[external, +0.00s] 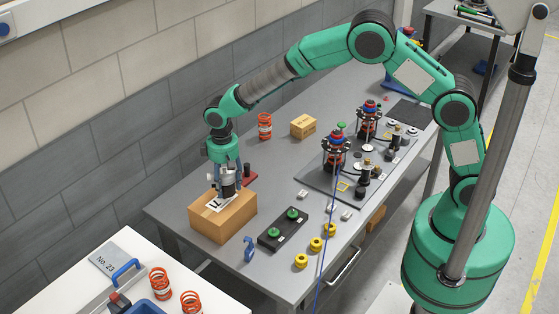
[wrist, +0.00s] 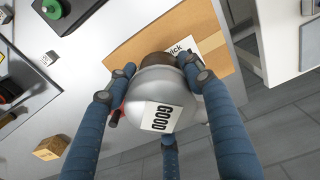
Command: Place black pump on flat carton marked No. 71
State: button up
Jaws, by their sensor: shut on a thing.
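My gripper (external: 227,182) is above the brown carton (external: 235,217) at the left end of the grey bench. In the wrist view its dark blue fingers (wrist: 163,95) are shut around a rounded silver-grey thing (wrist: 140,88) with a white "GOOD" label and a dark end. No pump that is clearly black shows in the grip. The carton also shows in the wrist view (wrist: 210,28), with a white label partly hidden by the held thing. I cannot tell whether the held thing touches the carton. I cannot read "No. 71" anywhere; a grey flat piece (external: 117,262) reads "No. 23".
A dark fixture plate (external: 315,183) with red-topped assemblies and small black parts stands mid-bench. A black tray (external: 270,240) with green knobs, a blue clamp (external: 249,249) and several yellow rings (external: 316,244) lie right of the carton. A small box (external: 303,126) and orange spring (external: 265,127) stand behind.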

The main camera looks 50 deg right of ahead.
aim_at(223, 171)
dwell(0.3)
jog(key=shift+w+a, duration=0.1)
jog(key=shift+w, duration=0.15)
jog(key=shift+w+f, duration=0.1)
jog(key=shift+f, duration=1.65)
jog(key=shift+f, duration=0.15)
jog(key=o, duration=1.7)
notch_tip(223, 171, up, 12)
jog(key=shift+r, duration=0.1)
